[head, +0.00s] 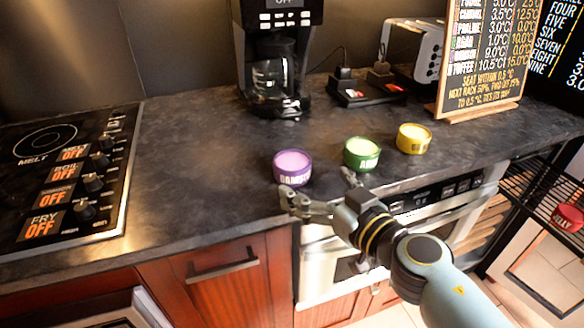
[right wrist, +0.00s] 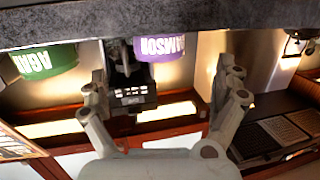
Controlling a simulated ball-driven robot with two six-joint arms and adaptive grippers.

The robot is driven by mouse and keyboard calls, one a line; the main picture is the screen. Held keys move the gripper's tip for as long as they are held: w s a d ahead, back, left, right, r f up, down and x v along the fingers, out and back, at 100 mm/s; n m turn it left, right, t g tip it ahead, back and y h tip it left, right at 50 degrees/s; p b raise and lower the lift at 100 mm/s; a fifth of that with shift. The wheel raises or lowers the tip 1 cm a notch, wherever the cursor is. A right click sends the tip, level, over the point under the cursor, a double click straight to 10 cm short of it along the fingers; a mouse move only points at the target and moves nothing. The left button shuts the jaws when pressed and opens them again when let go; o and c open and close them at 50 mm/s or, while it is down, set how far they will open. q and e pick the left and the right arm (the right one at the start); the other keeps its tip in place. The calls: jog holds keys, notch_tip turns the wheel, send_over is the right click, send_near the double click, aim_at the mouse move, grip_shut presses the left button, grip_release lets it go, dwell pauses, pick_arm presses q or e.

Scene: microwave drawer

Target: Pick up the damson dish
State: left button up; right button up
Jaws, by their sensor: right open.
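The damson dish (head: 292,168) is a small round purple dish with a pale lilac top and lettering on its side. It stands upright on the dark counter near the front edge. It also shows in the right wrist view (right wrist: 163,48), labelled "AMSON" where visible. My right gripper (head: 319,187) is open and empty at the counter's front edge, just in front and to the right of the dish. In the right wrist view the dish appears between the spread fingers, beyond their tips. My left gripper is not in view.
A green dish (head: 361,154) stands close to the right of the damson one, and a yellow dish (head: 414,138) farther right. A coffee maker (head: 275,60) stands behind. A stove top (head: 70,165) is at left. The counter left of the damson dish is clear.

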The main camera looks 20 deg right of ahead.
aim_at(292, 159)
jog(key=x, duration=0.4)
jog(key=shift+s, duration=0.1)
jog(key=x, duration=0.1)
jog(key=b+x, duration=0.1)
jog(key=x, duration=0.1)
jog(key=r+x, duration=0.1)
jog(key=x, duration=0.1)
jog(key=shift+w+f+b, duration=0.15)
jog(key=shift+w+b, duration=0.15)
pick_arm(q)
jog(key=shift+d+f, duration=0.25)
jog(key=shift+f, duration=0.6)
pick_arm(e)
jog(key=shift+s, duration=0.1)
jog(key=c, duration=1.3)
jog(key=shift+c, duration=0.8)
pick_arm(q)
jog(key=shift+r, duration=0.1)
pick_arm(e)
jog(key=shift+r, duration=0.2)
